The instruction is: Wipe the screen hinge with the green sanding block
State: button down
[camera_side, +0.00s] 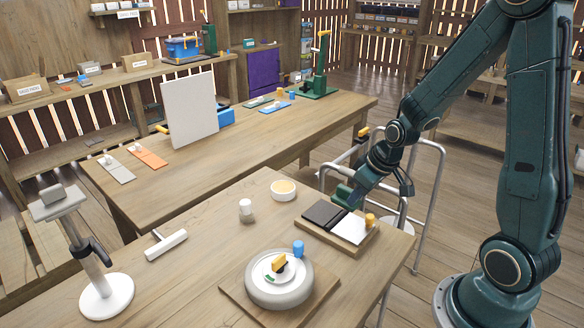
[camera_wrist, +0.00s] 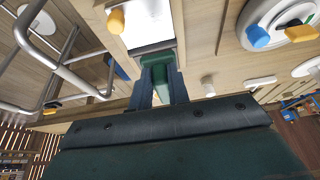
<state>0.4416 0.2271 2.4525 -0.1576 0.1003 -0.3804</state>
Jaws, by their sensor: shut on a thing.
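My gripper (camera_wrist: 163,88) is shut on a green block (camera_wrist: 160,62), which sits between the two dark fingers in the wrist view. In the side view my gripper (camera_side: 351,198) is low over the back edge of a wooden tray (camera_side: 350,250). The tray holds a dark panel (camera_side: 324,214) and a white panel (camera_side: 350,229) side by side; the seam between them may be the screen hinge, but I cannot tell for sure. The white panel (camera_wrist: 148,22) lies just beyond the block in the wrist view. Whether the block touches a panel is unclear.
An orange knob (camera_side: 370,219) stands at the tray's right edge. A round grey turntable (camera_side: 279,291) and blue cylinder (camera_side: 298,248) are in front. A white bowl (camera_side: 283,191), white cylinder (camera_side: 246,207) and metal walker frame (camera_side: 425,200) are nearby.

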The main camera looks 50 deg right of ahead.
jog(key=shift+f, duration=0.1)
jog(key=shift+f, duration=3.55)
jog(key=shift+d+f, duration=0.45)
jog(key=shift+d, duration=2.35)
jog(key=shift+d+r, duration=0.1)
jog(key=shift+d, duration=0.6)
jog(key=shift+a, duration=3.65)
jog(key=shift+d+r, duration=0.15)
jog(key=shift+r, duration=3.9)
jog(key=shift+w, duration=0.1)
